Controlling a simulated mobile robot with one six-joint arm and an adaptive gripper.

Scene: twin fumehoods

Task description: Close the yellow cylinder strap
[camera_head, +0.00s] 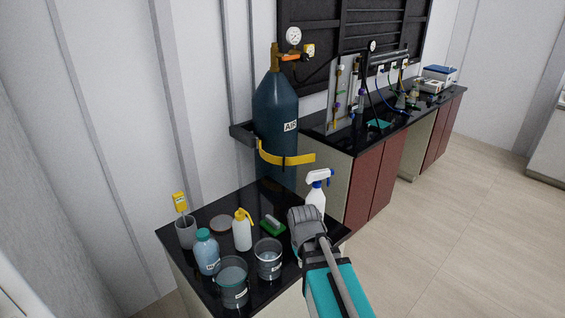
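The yellow strap (286,159) goes around the front of a dark blue gas cylinder (275,105) labelled "AIR". Its left end meets a dark bracket (242,134) at the wall. Its right end sticks out past the cylinder's right side, and I see no fastening there. The cylinder stands upright behind the small black table, which hides its lower part. My gripper (303,216) is over the right part of that table, below and in front of the strap and apart from it. Its fingers are too small and turned away to show whether they are open.
A spray bottle (316,192) stands close behind my gripper. A long bench (345,142) runs right of the cylinder. Open floor lies at right.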

